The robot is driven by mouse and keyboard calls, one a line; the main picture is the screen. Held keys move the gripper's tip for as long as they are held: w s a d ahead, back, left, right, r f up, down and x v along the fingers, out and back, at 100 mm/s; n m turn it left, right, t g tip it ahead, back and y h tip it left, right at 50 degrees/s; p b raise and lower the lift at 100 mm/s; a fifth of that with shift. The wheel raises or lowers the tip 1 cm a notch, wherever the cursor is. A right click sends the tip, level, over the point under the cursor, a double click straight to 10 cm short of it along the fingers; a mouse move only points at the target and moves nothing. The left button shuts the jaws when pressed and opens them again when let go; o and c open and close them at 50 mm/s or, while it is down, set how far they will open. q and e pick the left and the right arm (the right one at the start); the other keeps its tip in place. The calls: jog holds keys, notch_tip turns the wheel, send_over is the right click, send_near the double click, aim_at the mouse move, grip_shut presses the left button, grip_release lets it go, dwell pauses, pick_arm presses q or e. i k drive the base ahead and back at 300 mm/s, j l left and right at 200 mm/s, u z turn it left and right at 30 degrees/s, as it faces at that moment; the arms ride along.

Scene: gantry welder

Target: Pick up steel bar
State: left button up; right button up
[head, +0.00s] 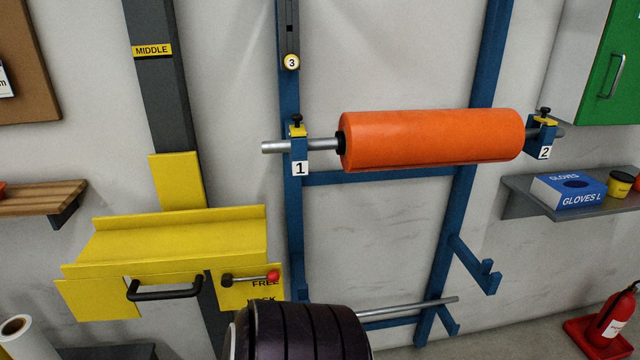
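One steel bar (273,147) runs through an orange roll (430,137). It rests in blue holders marked 1 (299,146) and 2 (542,137) on a blue rack, and its left end sticks out past holder 1. A second, thinner-looking steel bar (425,305) lies low across the rack near its lower arms. Its left part is hidden behind a dark ribbed part at the bottom of the view. Neither gripper can be made out in the head view.
A yellow carriage (180,245) with a black handle and a red-knobbed lever stands left of the rack, on a dark column. A grey shelf (530,207) with a glove box (568,190) is at right. A fire extinguisher (612,318) stands at lower right.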

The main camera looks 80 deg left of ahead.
aim_at(407, 307)
jog(key=j+u, duration=0.1)
jog(key=u, duration=0.35)
jog(key=j+u, duration=0.1)
jog(key=u, duration=0.35)
jog(key=j+u, duration=0.1)
jog(key=u, duration=0.4)
jog(key=i+u, duration=0.1)
jog(key=u, duration=0.35)
jog(key=i+j+u, duration=0.1)
jog(key=i+j, duration=0.05)
jog(key=i, duration=0.05)
